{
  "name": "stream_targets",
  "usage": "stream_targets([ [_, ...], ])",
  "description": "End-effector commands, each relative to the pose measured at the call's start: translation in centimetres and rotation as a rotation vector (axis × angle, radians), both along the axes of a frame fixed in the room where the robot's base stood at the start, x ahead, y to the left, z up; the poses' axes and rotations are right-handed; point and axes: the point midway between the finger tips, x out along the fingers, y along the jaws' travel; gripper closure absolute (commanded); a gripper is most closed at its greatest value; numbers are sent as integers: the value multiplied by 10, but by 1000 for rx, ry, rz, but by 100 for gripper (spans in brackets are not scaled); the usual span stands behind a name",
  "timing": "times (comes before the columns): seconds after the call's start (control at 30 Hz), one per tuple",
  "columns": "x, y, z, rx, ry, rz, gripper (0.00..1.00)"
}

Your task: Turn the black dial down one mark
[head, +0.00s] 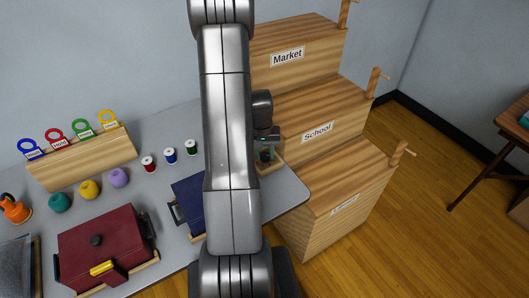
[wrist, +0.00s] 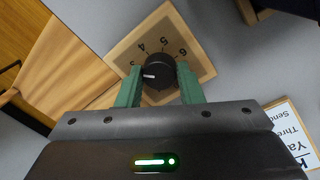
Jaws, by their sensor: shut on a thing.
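The black dial (wrist: 158,70) sits on a square wooden plate (wrist: 200,66) with numbers around it; 3, 4, 5 and 6 can be read. Its white pointer line points left, a little below the 3. Other marks are hidden behind my fingers. My gripper (wrist: 157,84) is shut on the dial, with one green finger on each side. In the head view my gripper (head: 266,151) is over the plate (head: 271,168) at the table's right end, and the dial is mostly hidden there.
Stepped wooden shelves (head: 340,190) labelled Market and School stand right of the table. A blue box (head: 188,198) is left of the dial, partly behind my arm. Several thread spools (head: 170,156), yarn balls (head: 89,190) and a dark red box (head: 105,240) are farther left.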

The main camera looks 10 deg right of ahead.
Motion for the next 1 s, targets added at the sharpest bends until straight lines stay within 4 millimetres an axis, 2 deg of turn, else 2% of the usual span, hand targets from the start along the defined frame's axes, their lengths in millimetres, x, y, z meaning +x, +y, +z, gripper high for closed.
stream_targets([
  [0.37,0,0,-1,0,-1,112,89],
  [1.0,-1,-1,0,-1,-1,616,89],
])
